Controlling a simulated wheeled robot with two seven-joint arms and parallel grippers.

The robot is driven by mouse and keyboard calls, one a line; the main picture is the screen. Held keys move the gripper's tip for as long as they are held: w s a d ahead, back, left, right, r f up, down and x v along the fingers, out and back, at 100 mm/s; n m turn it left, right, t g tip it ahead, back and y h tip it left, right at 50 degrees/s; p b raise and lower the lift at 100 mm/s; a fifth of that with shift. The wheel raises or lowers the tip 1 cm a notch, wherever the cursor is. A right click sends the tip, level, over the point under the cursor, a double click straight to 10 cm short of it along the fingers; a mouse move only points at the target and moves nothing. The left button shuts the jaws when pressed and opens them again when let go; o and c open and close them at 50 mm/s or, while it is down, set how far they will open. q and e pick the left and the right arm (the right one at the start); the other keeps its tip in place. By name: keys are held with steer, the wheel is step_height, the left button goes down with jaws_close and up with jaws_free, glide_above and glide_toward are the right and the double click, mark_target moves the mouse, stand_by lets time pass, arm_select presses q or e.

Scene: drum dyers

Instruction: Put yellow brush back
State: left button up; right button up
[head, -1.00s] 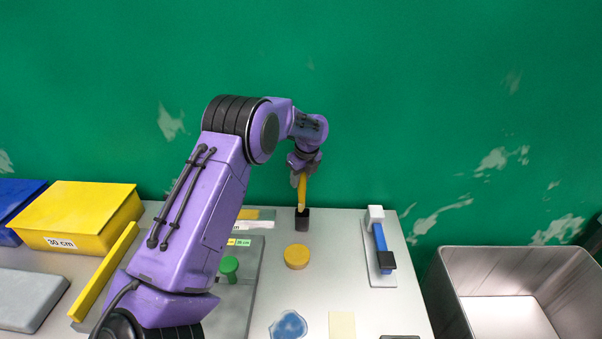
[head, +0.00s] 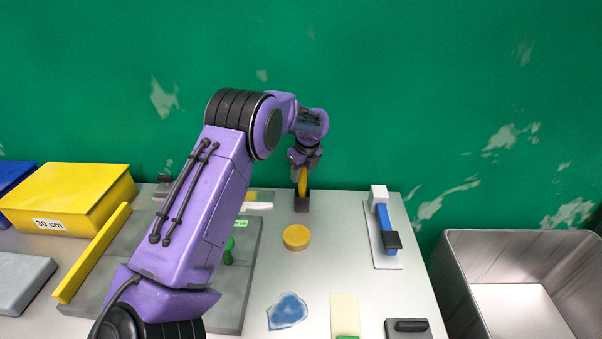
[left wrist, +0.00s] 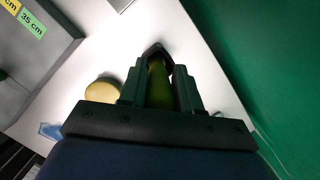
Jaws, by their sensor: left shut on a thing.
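My left gripper (head: 303,161) is shut on the yellow brush (head: 302,183) at the back of the table, near the green wall. The brush stands about upright, with its lower end in or right behind a small black holder (head: 302,204); I cannot tell how deep it sits. In the left wrist view, the brush handle (left wrist: 159,85) looks dark olive between the two fingers, and its far end meets the black holder (left wrist: 156,50). My right gripper is not in view.
A yellow disc (head: 296,237) lies just in front of the holder. A blue tool on a white stand (head: 386,235) is to the right, and a grey metal bin (head: 450,275) beyond it. A yellow box (head: 70,195) and grey board (head: 235,310) are left.

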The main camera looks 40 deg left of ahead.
arm_select(q)
steer(key=shift+f, duration=0.55)
steer(key=o, duration=1.1)
